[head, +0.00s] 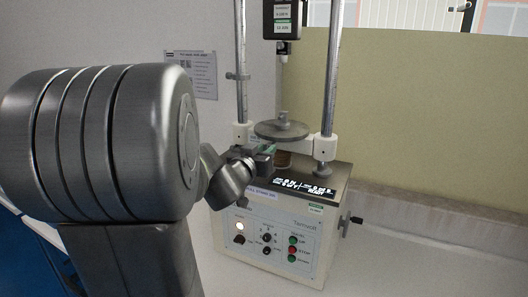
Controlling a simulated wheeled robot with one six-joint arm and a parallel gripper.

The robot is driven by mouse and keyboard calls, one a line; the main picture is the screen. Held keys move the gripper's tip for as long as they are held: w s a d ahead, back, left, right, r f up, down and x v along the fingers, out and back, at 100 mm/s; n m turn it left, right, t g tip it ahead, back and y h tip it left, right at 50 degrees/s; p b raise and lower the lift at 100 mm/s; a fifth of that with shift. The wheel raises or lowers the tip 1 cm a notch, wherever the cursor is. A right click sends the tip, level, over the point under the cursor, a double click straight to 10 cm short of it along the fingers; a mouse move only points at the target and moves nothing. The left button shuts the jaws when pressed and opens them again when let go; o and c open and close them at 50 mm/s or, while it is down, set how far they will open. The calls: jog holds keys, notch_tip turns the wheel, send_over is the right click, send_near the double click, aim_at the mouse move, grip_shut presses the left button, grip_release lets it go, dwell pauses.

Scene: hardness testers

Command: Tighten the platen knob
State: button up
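The tester (270,235) is a cream machine with a dark top, on a white bench. A round grey platen (281,130) sits between its two posts. Under the platen is a brownish ridged cylinder (284,159), which may be the platen knob; its left part is hidden by my gripper. My gripper (272,151) is at the left front of this cylinder, just below the platen, pointing right. A bit of green shows at its tip. I cannot tell whether it touches the cylinder or how far its fingers are apart.
Two vertical metal posts (330,75) flank the platen. A black load cell (282,20) hangs above it. Lit displays, coloured buttons (292,252) and a black side handle (356,220) are on the machine. My arm covers the left side. The bench at right is clear.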

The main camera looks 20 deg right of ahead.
grip_shut()
